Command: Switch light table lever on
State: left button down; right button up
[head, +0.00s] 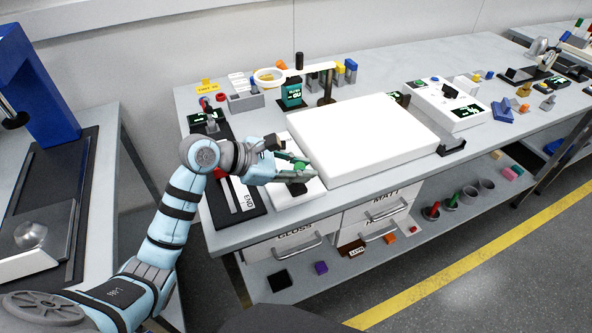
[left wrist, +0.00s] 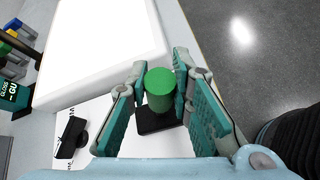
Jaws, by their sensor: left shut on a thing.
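The light table (head: 362,132) is a thick white slab on the bench; its edge also fills the upper part of the left wrist view (left wrist: 100,45). A white panel (head: 283,200) lies against its left side. A green cylindrical lever handle (left wrist: 160,88) stands on a black base (left wrist: 160,120) on this panel; its green top shows in the head view (head: 300,164). My left gripper (head: 303,176) is shut on the green handle, with one teal-padded finger on each side in the left wrist view (left wrist: 163,98). My right gripper is not in view.
A small black part (left wrist: 72,138) sits on the panel beside the handle. A black tray marked END (head: 238,200) lies left of the panel. A stand with a white arm (head: 327,85) is behind. Drawers (head: 385,212) sit below the bench edge.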

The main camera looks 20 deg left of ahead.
pick_arm(q)
jog(key=shift+s+d+f+m+t+y+b, duration=0.4)
jog(key=shift+s+d+m+t+b, duration=0.25)
jog(key=shift+b, duration=0.2)
jog(key=shift+a, duration=0.1)
jog(key=c, duration=1.4)
grip_release()
jog(key=shift+a, duration=0.1)
jog(key=v, duration=1.1)
jog(key=shift+s+r, duration=0.3)
